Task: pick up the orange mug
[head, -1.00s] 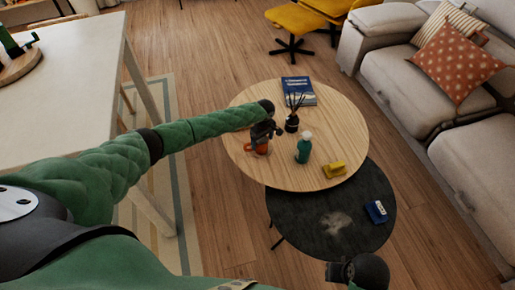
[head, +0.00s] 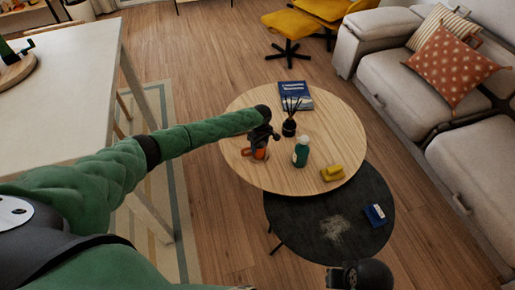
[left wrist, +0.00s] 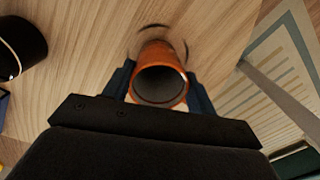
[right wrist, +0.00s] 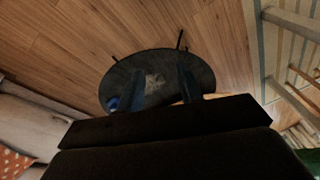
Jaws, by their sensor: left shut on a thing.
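The orange mug (head: 260,153) is at the left part of the round wooden table in the head view, partly hidden by my left gripper (head: 262,142). In the left wrist view the mug (left wrist: 160,80) sits between the two fingers of my left gripper (left wrist: 160,88), its dark open mouth facing the camera. The left gripper is shut on it. I cannot tell whether the mug still touches the table. My right gripper (right wrist: 160,85) is empty, its two fingers apart, over the floor near the dark low table; it also shows at the bottom of the head view (head: 345,276).
The wooden table (head: 300,180) also holds a teal bottle (head: 301,152), a reed diffuser (head: 289,127), a blue book (head: 295,95) and a yellow object (head: 332,173). A lower dark table (head: 290,225) bears a blue box (head: 374,215). A sofa (head: 440,120) stands right.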

